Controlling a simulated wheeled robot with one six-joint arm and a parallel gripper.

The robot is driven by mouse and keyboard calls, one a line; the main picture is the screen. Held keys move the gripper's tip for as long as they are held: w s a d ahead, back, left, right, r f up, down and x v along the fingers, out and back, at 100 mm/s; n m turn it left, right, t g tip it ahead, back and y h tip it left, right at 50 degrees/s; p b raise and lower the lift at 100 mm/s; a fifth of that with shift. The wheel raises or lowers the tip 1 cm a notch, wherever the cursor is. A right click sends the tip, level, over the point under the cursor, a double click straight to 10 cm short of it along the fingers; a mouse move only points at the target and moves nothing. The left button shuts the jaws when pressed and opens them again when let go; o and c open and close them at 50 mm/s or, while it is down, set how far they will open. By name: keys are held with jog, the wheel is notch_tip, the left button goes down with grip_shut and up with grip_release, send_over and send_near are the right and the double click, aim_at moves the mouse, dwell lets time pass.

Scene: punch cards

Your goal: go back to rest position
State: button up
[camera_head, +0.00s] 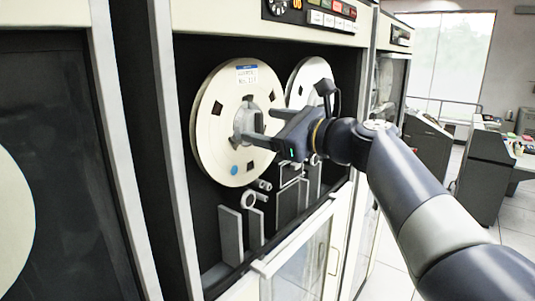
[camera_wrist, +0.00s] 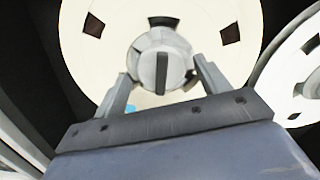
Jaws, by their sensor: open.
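My gripper (camera_head: 258,127) is at the end of my arm, in front of the left tape reel (camera_head: 212,129) in the cabinet. In the wrist view, the two fingers (camera_wrist: 162,85) are spread apart on either side of the reel's grey hub (camera_wrist: 178,42), with a dark grey bar across its middle. I cannot tell whether the fingers touch the hub. The reel is cream with dark cut-outs, a blue-and-white label and a blue dot. The fingers hide part of the hub in the head view.
A second reel (camera_head: 305,77) sits behind my gripper, partly hidden by it. Grey guide posts (camera_head: 231,234) stand below. The cabinet frame (camera_head: 177,150) borders the left side. A control panel (camera_head: 330,14) is above. Consoles (camera_head: 428,150) stand at the right, with open floor nearby.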

jog(key=m+p, duration=0.1)
jog(key=m, duration=0.2)
jog(key=shift+r+p, duration=0.15)
jog(key=shift+p, duration=0.2)
jog(key=shift+w+m, duration=0.1)
jog(key=shift+m, duration=0.4)
jog(key=shift+f, duration=0.2)
